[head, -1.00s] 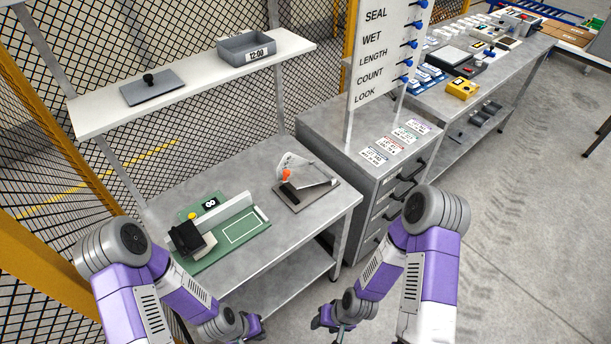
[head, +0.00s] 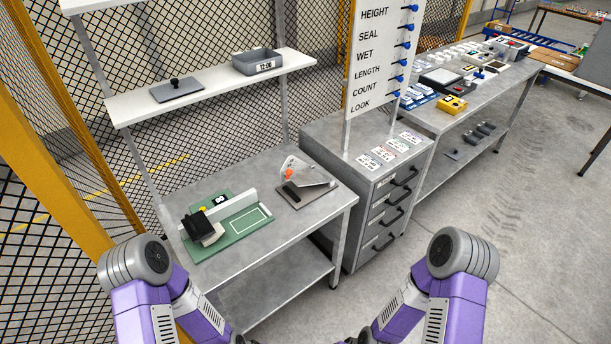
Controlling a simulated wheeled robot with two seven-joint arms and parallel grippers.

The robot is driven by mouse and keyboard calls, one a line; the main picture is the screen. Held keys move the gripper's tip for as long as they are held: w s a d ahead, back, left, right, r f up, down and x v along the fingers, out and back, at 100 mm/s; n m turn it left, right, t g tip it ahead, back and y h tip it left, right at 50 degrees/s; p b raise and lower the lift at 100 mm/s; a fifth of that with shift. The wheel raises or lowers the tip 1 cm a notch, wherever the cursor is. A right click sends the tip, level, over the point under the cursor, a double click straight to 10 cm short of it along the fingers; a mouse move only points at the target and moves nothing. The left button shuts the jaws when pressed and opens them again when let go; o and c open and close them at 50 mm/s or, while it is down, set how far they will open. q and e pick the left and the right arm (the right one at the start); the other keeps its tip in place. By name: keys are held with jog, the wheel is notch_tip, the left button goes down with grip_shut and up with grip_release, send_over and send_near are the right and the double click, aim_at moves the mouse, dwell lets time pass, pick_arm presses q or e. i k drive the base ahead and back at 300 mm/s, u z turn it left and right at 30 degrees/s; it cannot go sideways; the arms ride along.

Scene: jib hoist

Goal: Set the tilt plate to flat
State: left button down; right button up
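What looks like the tilt plate (head: 308,186) sits at the right of the grey workbench top in the head view. It has a flat dark base, a pale upright piece at the back, an orange knob (head: 288,174) and a dark block or handle in front. Its plate appears tilted, but the angle is too small to read. Both my arms come in from the bottom edge, short of the bench. My grippers are below the picture, so their fingers do not show.
A green fixture (head: 232,226) with a white fence and black clamp stands left on the workbench (head: 275,238). A shelf (head: 215,86) above holds a grey bin (head: 258,63) and a knobbed plate (head: 177,90). A drawer cabinet (head: 376,205) adjoins at right. Yellow-framed mesh fencing is at left.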

aim_at(300, 178)
jog(key=z, duration=1.65)
jog(key=i, duration=1.1)
jog(key=u, duration=1.65)
